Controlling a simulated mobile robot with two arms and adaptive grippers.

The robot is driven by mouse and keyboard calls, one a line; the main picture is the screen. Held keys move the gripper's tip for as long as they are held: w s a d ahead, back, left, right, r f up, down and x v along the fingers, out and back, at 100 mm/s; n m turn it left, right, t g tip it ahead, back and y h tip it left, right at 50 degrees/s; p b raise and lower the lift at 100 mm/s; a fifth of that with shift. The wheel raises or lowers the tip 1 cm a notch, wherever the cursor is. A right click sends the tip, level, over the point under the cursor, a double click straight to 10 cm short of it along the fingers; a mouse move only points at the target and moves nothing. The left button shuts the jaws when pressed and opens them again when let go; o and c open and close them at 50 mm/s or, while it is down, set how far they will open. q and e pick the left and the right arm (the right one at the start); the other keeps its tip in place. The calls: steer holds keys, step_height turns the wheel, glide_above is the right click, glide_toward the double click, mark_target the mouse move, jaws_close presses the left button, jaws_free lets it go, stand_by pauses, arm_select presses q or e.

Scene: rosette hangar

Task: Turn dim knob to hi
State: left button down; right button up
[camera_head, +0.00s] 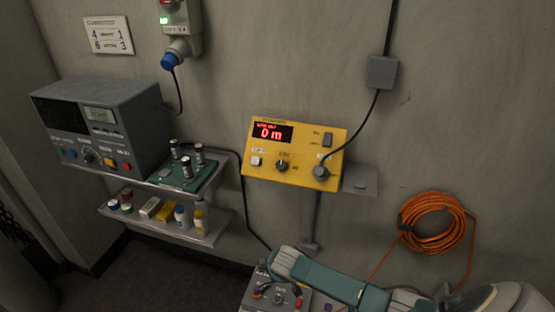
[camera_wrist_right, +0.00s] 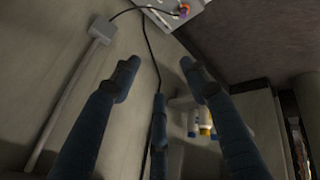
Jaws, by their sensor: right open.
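A yellow control panel (camera_head: 300,128) hangs on the wall in the head view, with a red display reading about "0 m". A dark round knob (camera_head: 282,165) sits at its lower middle; its small labels are too blurred to read, so I cannot tell its setting or be sure it is the dim knob. My right gripper (camera_wrist_right: 160,85) shows in the right wrist view with its dark blue fingers spread and nothing between them. It is apart from the panel. The panel does not show in that view. My left gripper is not in view.
A grey plug (camera_head: 320,173) with a cable is on the panel's lower right. A grey instrument (camera_head: 105,115) stands on a shelf at left. A grey control box (camera_head: 262,296) is at the bottom, beside my teal arm. An orange cable coil (camera_head: 436,224) hangs at right.

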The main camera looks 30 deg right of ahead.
steer(key=w+d+r+n+t+h+p, duration=0.1)
steer(key=w+r, duration=0.3)
steer(key=r, duration=0.6)
steer(key=w+d+r+p, duration=0.1)
steer(key=w+r, duration=0.2)
steer(key=r, duration=0.7)
steer(key=t+h+p, duration=0.1)
steer(key=h+p, duration=0.2)
glide_toward(281, 165)
steer(key=shift+n, duration=0.3)
steer(key=p+x, duration=0.2)
steer(key=x, duration=0.5)
steer(key=shift+w+d, duration=0.2)
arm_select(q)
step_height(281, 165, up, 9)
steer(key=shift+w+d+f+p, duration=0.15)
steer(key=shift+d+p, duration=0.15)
arm_select(e)
steer(key=shift+w+d+f, duration=0.2)
steer(key=shift+w+f, duration=0.2)
steer(key=shift+f, duration=0.15)
steer(key=c, duration=1.1)
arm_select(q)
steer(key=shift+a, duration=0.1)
arm_select(e)
steer(key=shift+c, duration=0.2)
